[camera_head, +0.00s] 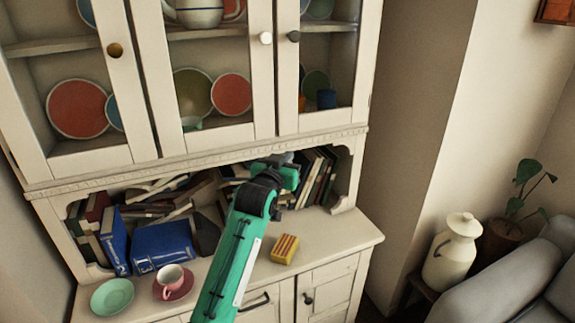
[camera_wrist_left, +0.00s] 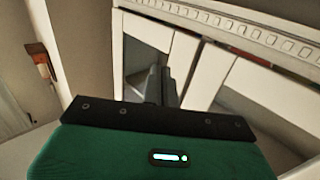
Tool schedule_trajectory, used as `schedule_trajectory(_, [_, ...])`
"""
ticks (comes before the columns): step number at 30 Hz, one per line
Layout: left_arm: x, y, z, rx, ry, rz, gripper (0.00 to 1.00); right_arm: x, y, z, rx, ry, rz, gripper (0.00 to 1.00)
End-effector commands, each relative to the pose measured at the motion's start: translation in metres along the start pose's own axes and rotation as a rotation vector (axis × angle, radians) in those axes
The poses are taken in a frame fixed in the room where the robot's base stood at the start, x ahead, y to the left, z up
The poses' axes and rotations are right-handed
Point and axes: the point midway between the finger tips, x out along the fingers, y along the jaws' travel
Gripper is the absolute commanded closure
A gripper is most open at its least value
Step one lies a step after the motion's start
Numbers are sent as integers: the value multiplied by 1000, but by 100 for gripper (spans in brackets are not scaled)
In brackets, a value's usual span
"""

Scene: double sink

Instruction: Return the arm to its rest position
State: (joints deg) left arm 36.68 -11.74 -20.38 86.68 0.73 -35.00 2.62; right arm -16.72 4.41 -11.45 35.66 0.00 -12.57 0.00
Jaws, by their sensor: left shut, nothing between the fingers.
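My left arm is green and reaches up across the head view from the bottom middle. My left gripper (camera_head: 288,160) is in front of the hutch's open shelf, just under the upper cabinet's lower edge. In the left wrist view its dark fingers (camera_wrist_left: 162,82) are together and hold nothing. Behind them are the cabinet's glass doors. I cannot tell from these views whether the gripper touches the hutch. My right gripper does not show.
The cream hutch counter (camera_head: 335,235) bears a yellow and red striped box (camera_head: 285,249), a pink cup (camera_head: 171,276) on a saucer and a green plate (camera_head: 112,297). Books (camera_head: 320,180) fill the shelf. A white jug (camera_head: 453,252) and grey sofa (camera_head: 515,285) stand right.

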Motion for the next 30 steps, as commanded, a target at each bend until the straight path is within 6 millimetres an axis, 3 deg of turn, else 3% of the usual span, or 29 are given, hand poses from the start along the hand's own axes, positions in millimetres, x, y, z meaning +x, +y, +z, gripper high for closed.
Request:
schedule_trajectory(5, [-12,-1,14,-7,-26,-9,100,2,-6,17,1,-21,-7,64])
schedule_trajectory(8, [-30,-12,46,-23,-87,-28,100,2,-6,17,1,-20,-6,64])
schedule_trajectory(11, [-62,-27,92,-45,-182,-56,100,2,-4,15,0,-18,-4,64])
schedule_trajectory(15, [-119,-46,159,-75,-334,-97,100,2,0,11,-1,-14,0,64])
schedule_trajectory(21, [-215,-63,237,-106,-552,-147,100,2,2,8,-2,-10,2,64])
schedule_trajectory(27, [-322,-69,292,-125,-771,-188,100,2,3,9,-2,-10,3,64])
schedule_trajectory(30, [-378,-69,310,-130,-880,-204,100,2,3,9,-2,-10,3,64])
